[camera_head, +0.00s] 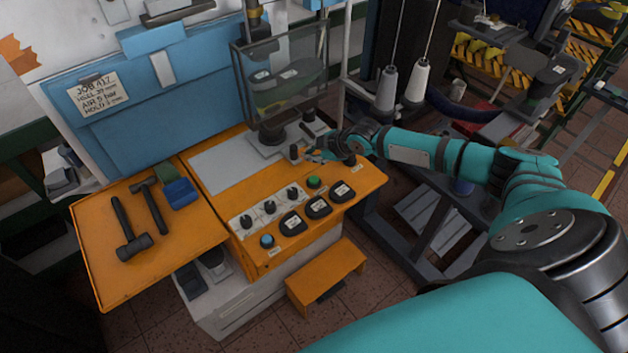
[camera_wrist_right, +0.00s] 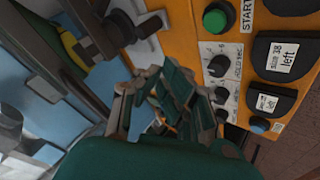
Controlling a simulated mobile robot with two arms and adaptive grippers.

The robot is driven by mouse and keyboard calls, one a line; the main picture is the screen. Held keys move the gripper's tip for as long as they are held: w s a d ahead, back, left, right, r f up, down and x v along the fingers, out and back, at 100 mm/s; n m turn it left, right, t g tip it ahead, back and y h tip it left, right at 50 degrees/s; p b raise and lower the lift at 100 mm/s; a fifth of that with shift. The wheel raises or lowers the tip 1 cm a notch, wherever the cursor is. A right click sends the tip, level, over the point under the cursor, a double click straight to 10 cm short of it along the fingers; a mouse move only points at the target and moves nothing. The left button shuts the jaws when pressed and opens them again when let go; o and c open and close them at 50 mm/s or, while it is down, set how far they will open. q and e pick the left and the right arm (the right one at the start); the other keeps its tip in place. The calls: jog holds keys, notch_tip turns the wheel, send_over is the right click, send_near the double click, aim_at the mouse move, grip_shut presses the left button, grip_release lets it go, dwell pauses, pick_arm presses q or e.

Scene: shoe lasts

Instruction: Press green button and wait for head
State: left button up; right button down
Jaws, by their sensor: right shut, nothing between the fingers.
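The green button (camera_head: 313,182) sits on the orange panel of the press, and a START label shows beside it in the right wrist view, where the green button (camera_wrist_right: 214,21) is at the top. My right gripper (camera_head: 310,152) is shut and empty above the panel, behind the green button and apart from it. In the right wrist view its fingers (camera_wrist_right: 170,85) point towards the panel, left of the button. A clear guard box (camera_head: 285,72) stands over the press, with dark labelled shapes showing in it. My left gripper is not in view.
A blue button (camera_head: 267,241), black knobs (camera_head: 270,207) and black labelled pads (camera_head: 318,207) share the panel. Two hammers (camera_head: 132,232) lie on the orange side tray (camera_head: 95,265).

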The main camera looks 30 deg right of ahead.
aim_at(313, 181)
notch_tip(313, 181, down, 8)
jog(key=b, duration=0.5)
jog(key=shift+r+b, duration=0.1)
jog(key=shift+b, duration=0.2)
dwell(0.9)
jog(key=shift+f+b, duration=0.35)
jog(key=shift+f+b, duration=0.5)
jog(key=shift+f, duration=0.1)
dwell(0.6)
jog(key=shift+r+p, duration=0.75)
jog(key=shift+r, duration=0.25)
notch_tip(313, 181, up, 5)
jog(key=p, duration=0.4)
